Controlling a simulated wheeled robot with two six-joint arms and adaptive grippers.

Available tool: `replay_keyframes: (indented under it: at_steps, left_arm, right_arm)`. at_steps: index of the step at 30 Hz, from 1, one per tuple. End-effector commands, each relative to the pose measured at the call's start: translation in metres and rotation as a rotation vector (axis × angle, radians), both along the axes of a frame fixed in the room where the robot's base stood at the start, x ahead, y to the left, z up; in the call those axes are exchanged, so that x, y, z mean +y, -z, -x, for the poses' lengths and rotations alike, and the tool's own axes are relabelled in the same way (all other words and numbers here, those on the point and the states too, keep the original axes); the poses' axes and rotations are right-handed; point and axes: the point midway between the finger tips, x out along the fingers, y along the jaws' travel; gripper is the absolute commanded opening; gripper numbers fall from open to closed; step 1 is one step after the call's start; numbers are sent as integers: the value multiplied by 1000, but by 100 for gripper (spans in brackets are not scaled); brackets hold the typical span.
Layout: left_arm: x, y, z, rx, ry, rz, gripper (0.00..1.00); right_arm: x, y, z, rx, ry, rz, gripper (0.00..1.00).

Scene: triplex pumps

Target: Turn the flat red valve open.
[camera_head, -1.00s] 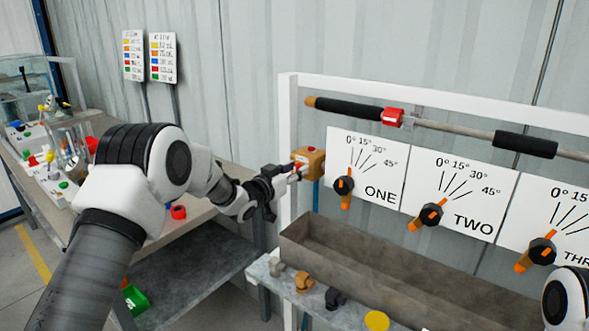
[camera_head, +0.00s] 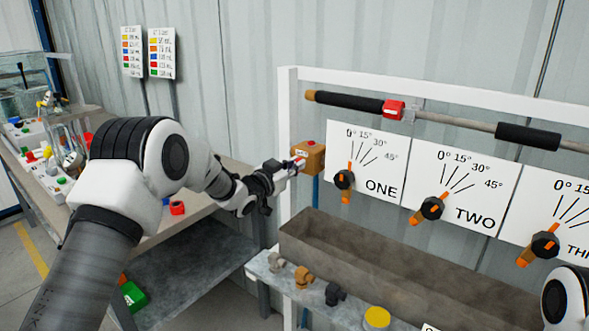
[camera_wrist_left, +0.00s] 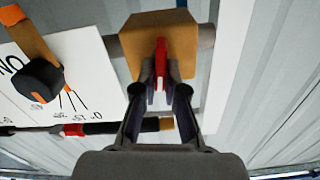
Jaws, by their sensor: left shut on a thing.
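The flat red valve (camera_wrist_left: 161,62) is a thin red handle on an orange-brown block in the left wrist view. My left gripper (camera_wrist_left: 160,86) is shut on it, one finger on each side. In the head view my left gripper (camera_head: 298,165) reaches the orange-brown block (camera_head: 312,158) at the left post of the white frame. The valve is mostly hidden there by the fingers. My right gripper is out of view; only a piece of my right arm shows at the lower right.
Panels ONE (camera_head: 378,177), TWO (camera_head: 474,205) and a third carry black-and-orange dials right of the block. A bar with black grips (camera_head: 348,105) and a red clamp (camera_head: 393,109) runs above. A long grey trough (camera_head: 385,270) lies below. A workbench stands left.

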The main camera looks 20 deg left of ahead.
Motion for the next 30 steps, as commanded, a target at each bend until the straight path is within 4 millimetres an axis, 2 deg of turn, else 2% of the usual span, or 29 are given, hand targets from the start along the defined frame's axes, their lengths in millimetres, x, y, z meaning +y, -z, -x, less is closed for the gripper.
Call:
replay_keyframes:
  at_steps: [30]
  left_arm:
    - [-9,10,3,-327,0,-883,0]
  right_arm:
    - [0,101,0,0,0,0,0]
